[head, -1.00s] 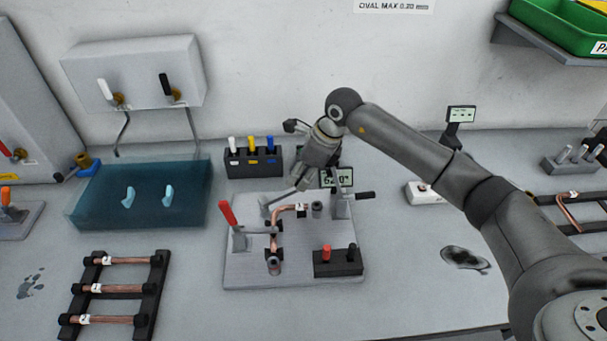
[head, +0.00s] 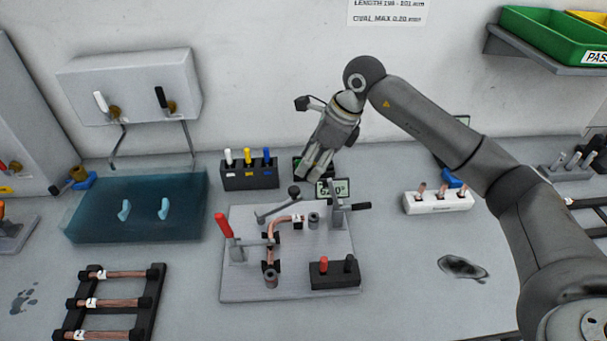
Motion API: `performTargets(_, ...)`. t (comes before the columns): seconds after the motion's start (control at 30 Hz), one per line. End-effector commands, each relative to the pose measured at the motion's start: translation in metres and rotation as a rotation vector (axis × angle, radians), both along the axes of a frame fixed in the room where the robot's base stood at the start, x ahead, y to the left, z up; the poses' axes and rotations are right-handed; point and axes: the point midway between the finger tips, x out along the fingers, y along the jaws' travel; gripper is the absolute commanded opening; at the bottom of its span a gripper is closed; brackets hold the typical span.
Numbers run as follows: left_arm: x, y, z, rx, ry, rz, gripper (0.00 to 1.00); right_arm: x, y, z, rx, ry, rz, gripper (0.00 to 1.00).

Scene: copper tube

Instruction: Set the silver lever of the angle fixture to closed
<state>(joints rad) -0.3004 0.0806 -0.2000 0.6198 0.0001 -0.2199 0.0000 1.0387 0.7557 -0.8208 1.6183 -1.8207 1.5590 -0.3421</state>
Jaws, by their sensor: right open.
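The angle fixture is a grey plate (head: 240,288) on the bench that holds a bent copper tube (head: 275,243). Its silver lever (head: 275,209) has a dark ball knob and slants up to the right from its pivot at the plate's back left. A red-handled lever (head: 224,226) stands tilted at the left, and a black-handled lever (head: 358,206) points right. My right gripper (head: 312,174) is open and empty, above and behind the silver lever's knob and apart from it in the picture. My left gripper is out of view.
A display (head: 332,188) stands behind the plate. A block with white, yellow and blue pegs (head: 250,179) is at its back left. A block with red and black pegs (head: 334,275) sits on its front right. A blue tank (head: 100,219) and tube rack (head: 71,318) are left.

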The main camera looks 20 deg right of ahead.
Motion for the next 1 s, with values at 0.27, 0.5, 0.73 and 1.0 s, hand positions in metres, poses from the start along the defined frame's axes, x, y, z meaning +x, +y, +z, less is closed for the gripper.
performTargets(0.27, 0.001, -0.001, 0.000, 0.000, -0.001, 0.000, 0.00, -0.005, -0.007, 0.022, 0.001, -0.001, 0.000, 0.47)
performTargets(0.5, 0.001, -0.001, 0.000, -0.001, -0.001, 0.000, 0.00, -0.005, -0.007, 0.022, 0.001, 0.000, 0.000, 0.46)
performTargets(0.73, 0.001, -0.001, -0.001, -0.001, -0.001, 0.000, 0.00, -0.001, -0.002, 0.021, -0.039, -0.044, 0.120, 0.16)
performTargets(1.0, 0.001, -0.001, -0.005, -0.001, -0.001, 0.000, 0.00, 0.017, 0.015, 0.018, -0.225, -0.221, 0.633, 0.00)
